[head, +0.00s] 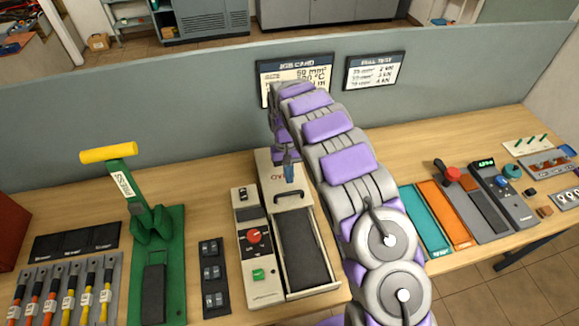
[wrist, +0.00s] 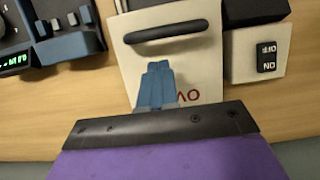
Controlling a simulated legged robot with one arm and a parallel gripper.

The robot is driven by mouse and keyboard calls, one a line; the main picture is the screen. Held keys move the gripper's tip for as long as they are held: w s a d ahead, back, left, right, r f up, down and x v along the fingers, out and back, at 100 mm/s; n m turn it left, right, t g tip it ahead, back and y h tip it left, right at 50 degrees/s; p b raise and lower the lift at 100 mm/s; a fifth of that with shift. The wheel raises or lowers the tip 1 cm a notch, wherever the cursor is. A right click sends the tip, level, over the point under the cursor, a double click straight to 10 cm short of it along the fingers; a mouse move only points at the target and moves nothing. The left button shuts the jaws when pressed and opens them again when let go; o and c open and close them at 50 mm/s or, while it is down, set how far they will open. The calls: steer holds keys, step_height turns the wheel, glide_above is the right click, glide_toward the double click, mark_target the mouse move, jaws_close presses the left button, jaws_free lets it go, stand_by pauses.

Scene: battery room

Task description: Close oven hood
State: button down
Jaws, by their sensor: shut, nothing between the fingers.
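The oven (head: 262,290) is a cream box on the bench with a red knob, a green button and a long dark bed (head: 303,250). Its hood (head: 270,172) is at the rear end, and the dark bed in front of it is uncovered. The hood has a black bar handle (head: 289,195). In the wrist view the hood (wrist: 205,60) shows upside-down lettering and the handle (wrist: 165,31). My gripper (head: 289,172) has blue fingers, shut and empty, over the hood behind the handle; they also show in the wrist view (wrist: 158,70). Whether they touch the hood cannot be told.
A green press (head: 160,250) with a yellow lever stands left. Dark blocks (head: 212,275) lie between press and oven. Right of my arm are teal (head: 425,220) and orange (head: 444,215) trays and a grey meter (head: 500,195). A partition (head: 150,125) with signs runs behind.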

steer(key=shift+s+a+f, duration=0.15)
steer(key=shift+s+a, duration=0.1)
steer(key=shift+s, duration=0.3)
steer(key=shift+s+d, duration=0.3)
steer(key=shift+d, duration=0.5)
steer(key=shift+a, duration=0.15)
